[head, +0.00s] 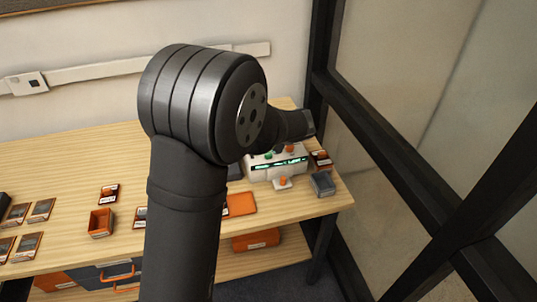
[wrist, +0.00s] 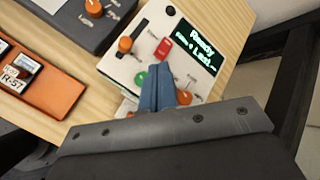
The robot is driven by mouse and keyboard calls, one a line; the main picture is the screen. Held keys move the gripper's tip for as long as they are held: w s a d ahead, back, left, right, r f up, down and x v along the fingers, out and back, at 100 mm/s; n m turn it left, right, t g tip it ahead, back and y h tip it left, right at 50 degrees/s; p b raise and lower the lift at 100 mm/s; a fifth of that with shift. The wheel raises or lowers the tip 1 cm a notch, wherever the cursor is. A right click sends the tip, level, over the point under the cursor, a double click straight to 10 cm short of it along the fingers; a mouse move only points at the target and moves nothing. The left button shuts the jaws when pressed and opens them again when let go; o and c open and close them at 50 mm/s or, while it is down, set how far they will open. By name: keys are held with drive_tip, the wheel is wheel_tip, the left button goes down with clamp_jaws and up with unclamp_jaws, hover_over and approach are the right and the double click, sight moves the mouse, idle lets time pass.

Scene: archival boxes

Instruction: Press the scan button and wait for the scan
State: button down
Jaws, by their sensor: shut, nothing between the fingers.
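The white scanner box (head: 277,172) stands at the right end of the table; my arm covers part of the view beside it. In the wrist view its white panel (wrist: 130,66) carries a lit display (wrist: 203,47) showing "Ready" and a "Last" line. A red button (wrist: 164,46), a green button (wrist: 140,79) and orange knobs (wrist: 125,44) sit on the panel. The small labels are too blurred to tell which is the scan button. My gripper (wrist: 157,72) is shut and empty, its blue-grey fingers over the panel near the green button. Contact with the panel cannot be told.
An orange tray (wrist: 40,85) with labelled cartridges lies left of the scanner in the wrist view. A grey device (wrist: 78,20) with an orange knob stands beyond. In the head view, a grey bin (head: 323,184) is right of the scanner, near a dark-framed glass partition (head: 400,160).

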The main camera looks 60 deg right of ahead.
drive_tip(key=shift+f, duration=1.95)
drive_tip(key=shift+f, duration=0.1)
idle(0.5)
drive_tip(key=shift+f, duration=0.3)
drive_tip(key=shift+f, duration=0.45)
idle(0.5)
idle(0.4)
drive_tip(key=shift+r, duration=0.9)
drive_tip(key=shift+r, duration=2.5)
idle(0.4)
